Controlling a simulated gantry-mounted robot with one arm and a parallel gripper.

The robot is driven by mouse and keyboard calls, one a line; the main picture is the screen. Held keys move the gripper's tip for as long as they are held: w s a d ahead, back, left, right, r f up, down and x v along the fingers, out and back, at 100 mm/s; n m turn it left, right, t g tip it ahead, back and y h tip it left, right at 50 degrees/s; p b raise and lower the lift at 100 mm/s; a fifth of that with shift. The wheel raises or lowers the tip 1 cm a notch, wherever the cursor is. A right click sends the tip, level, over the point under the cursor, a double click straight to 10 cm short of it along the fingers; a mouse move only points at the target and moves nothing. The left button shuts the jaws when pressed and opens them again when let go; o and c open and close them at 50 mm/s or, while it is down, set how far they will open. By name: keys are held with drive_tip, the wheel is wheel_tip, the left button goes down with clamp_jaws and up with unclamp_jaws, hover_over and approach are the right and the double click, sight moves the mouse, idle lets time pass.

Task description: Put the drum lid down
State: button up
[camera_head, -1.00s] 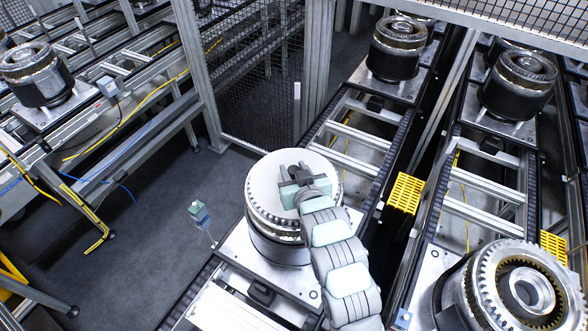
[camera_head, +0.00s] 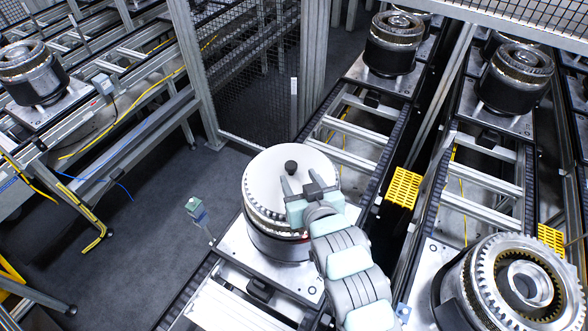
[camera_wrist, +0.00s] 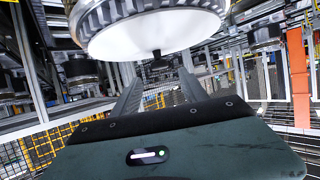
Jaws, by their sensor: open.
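The white drum lid (camera_head: 268,180) with its dark knob (camera_head: 291,166) lies flat on top of the round drum (camera_head: 268,232). The drum stands upright on a metal pallet. My gripper (camera_head: 301,181) is open and empty. Its fingers are just to the near side of the knob, above the lid's lower right part, and they point toward the knob without enclosing it. In the wrist view, the lid's white face (camera_wrist: 160,36) and the knob (camera_wrist: 157,53) show beyond the two spread fingers (camera_wrist: 158,88). My arm hides the drum's lower right side.
An open geared drum (camera_head: 512,288) stands close by at the lower right. More drums sit on rails at the back (camera_head: 392,45) and far left (camera_head: 30,75). A yellow grate (camera_head: 404,187) lies between the conveyors. A mesh fence (camera_head: 250,90) stands behind.

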drive_tip(key=shift+s+d+r+p, duration=0.25)
drive_tip(key=shift+s+r+p, duration=0.5)
drive_tip(key=shift+r, duration=0.05)
drive_tip(key=p+v, duration=0.2)
drive_tip(key=p, duration=0.2)
drive_tip(key=shift+f, duration=0.2)
drive_tip(key=shift+s+f, duration=0.1)
drive_tip(key=shift+s, duration=0.1)
